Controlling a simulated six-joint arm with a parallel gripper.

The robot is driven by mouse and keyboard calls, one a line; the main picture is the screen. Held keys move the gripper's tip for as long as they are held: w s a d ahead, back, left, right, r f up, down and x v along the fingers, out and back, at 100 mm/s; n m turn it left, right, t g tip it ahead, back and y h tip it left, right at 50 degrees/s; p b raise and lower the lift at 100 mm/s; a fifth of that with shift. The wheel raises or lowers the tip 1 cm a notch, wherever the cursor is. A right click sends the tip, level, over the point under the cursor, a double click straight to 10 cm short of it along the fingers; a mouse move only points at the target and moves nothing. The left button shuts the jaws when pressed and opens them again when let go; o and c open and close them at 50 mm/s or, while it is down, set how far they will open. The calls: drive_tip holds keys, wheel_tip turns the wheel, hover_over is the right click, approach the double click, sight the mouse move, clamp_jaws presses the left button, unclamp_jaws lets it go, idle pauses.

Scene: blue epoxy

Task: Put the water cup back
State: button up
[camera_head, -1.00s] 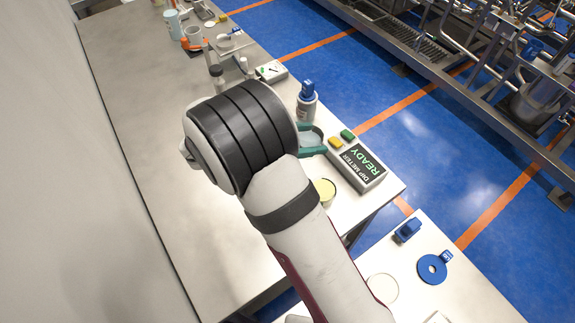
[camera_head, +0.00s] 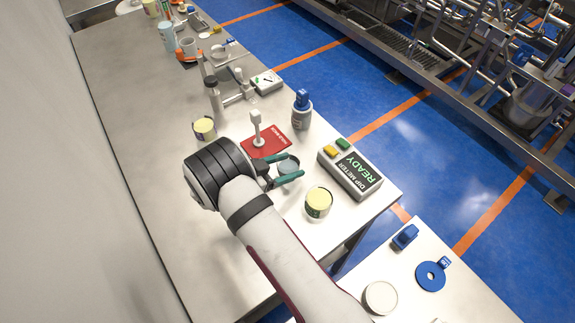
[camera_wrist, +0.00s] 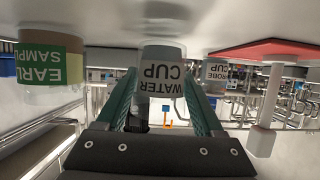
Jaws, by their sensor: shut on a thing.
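My gripper (camera_head: 290,172) has its teal fingers shut around the water cup (camera_head: 288,164), a small cup with greyish contents. In the wrist view, which is upside down, the cup (camera_wrist: 162,80) shows its "WATER CUP" label between the two fingers (camera_wrist: 165,105). The cup looks upright, close to the white bench top (camera_head: 150,150); I cannot tell whether it touches it. It is between the red mat (camera_head: 252,148) and a jar with pale yellow contents (camera_head: 318,203).
A "DIP METER" box reading READY (camera_head: 350,172) and a blue-capped bottle (camera_head: 302,110) stand to the right. A white upright piece (camera_head: 257,130) stands on the red mat. The bench's left side is clear.

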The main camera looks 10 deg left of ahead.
drive_tip(key=shift+f, duration=0.25)
drive_tip(key=o, duration=1.5)
